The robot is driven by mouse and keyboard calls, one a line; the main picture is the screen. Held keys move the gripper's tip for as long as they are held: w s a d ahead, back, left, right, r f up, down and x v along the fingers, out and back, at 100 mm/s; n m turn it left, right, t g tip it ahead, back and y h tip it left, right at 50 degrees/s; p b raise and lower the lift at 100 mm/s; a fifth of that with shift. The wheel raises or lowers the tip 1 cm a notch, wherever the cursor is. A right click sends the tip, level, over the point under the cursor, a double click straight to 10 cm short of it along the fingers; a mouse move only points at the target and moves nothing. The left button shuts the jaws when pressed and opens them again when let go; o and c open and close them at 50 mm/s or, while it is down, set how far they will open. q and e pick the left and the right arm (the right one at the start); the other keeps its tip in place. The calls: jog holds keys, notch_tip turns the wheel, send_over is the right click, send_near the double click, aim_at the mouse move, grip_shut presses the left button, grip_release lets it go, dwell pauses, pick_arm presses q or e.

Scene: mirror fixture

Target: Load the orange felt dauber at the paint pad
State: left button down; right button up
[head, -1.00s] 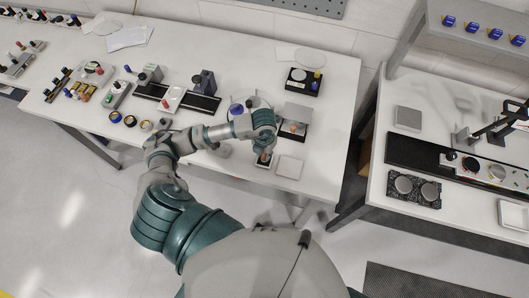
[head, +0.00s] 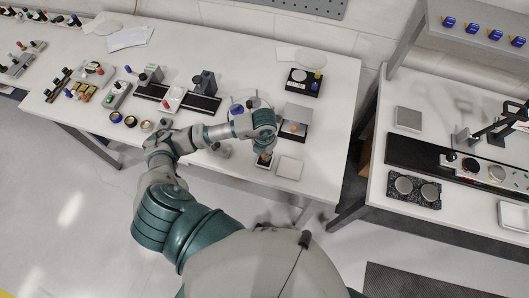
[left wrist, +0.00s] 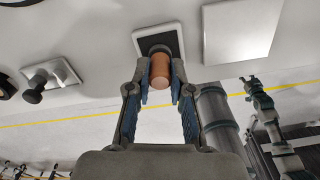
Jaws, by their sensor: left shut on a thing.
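My left gripper (left wrist: 160,95) is shut on the orange felt dauber (left wrist: 160,72), with one finger on each side of it. The dauber's dark end points at the dark paint pad (left wrist: 174,40) in its white square frame. The end overlaps the pad in the left wrist view; I cannot tell whether they touch. In the head view my left gripper (head: 268,149) is over the pad (head: 263,161) near the table's front edge, and the arm hides most of the dauber. My right gripper (left wrist: 251,86) seems to show small in the left wrist view; its fingers are unclear.
A white square plate (head: 289,167) lies right of the pad. Behind it is a black-based fixture (head: 294,130) with an orange part. A dark knob (left wrist: 34,92) on a white plate stands at the left in the left wrist view. Several paint jars and fixtures fill the table's left.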

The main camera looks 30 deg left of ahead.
pick_arm(q)
jog(key=shift+r+p, duration=2)
jog(key=shift+r, duration=1.3)
jog(key=m, duration=0.1)
jog(key=w+m, duration=0.1)
jog(key=m, duration=0.1)
jog(key=shift+d+b, duration=0.15)
jog(key=shift+b, duration=0.25)
jog(key=w+d+r+m+b, duration=0.1)
jog(key=w+m, duration=0.3)
jog(key=m, duration=1.2)
jog(key=w+d+r+m+b, duration=0.1)
jog(key=w+m+b, duration=0.3)
jog(key=m, duration=1.2)
jog(key=shift+w+d+r+m, duration=0.3)
jog(key=shift+w+d+r, duration=0.05)
jog(key=shift+w+d, duration=0.05)
